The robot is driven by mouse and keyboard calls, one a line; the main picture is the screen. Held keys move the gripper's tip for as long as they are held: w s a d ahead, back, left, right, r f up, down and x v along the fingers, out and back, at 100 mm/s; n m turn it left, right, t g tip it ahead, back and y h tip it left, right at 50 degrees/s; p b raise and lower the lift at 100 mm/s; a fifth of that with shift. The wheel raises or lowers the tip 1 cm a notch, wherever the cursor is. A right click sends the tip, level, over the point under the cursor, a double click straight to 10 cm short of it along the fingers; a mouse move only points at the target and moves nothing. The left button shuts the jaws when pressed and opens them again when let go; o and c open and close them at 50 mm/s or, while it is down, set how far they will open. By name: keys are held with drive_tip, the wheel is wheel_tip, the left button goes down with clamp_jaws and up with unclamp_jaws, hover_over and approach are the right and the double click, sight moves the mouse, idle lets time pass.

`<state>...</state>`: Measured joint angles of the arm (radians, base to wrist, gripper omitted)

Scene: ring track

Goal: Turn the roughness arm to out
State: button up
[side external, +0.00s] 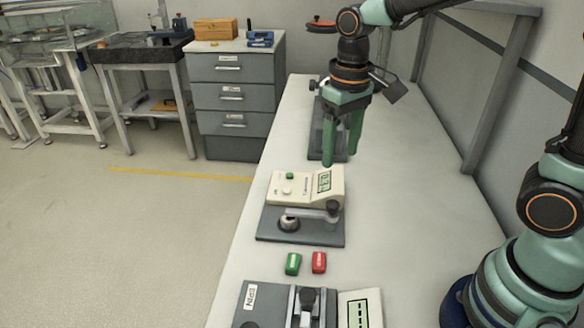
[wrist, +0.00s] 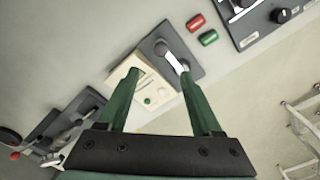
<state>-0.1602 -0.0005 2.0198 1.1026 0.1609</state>
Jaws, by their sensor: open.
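A small instrument with a cream box (side external: 303,186) and a digital display stands on a dark grey plate (side external: 266,226) mid-table. A pale metal arm (side external: 312,214) lies across the plate, with a black knob (side external: 333,208) at its right end and a round silver part (side external: 289,223) at its left. I take this for the roughness arm; no label on it is readable. The arm (wrist: 174,57) also shows in the wrist view, partly behind a fingertip. My gripper (side external: 341,158) is open and empty, above and behind the instrument, apart from it. It also shows in the wrist view (wrist: 160,74).
A green block (side external: 293,263) and a red block (side external: 319,262) lie in front of the instrument. A labelled device (side external: 262,308) stands at the near end, and another dark fixture (side external: 316,130) stands behind my gripper. The white table (side external: 420,240) is clear to the right.

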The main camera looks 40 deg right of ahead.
sight(333, 204)
wheel_tip(333, 204, down, 12)
drive_tip(key=shift+w+a+f, duration=0.1)
drive_tip(key=shift+a+f, duration=0.05)
drive_tip(key=shift+f, duration=0.1)
idle(0.4)
clamp_jaws()
idle(1.3)
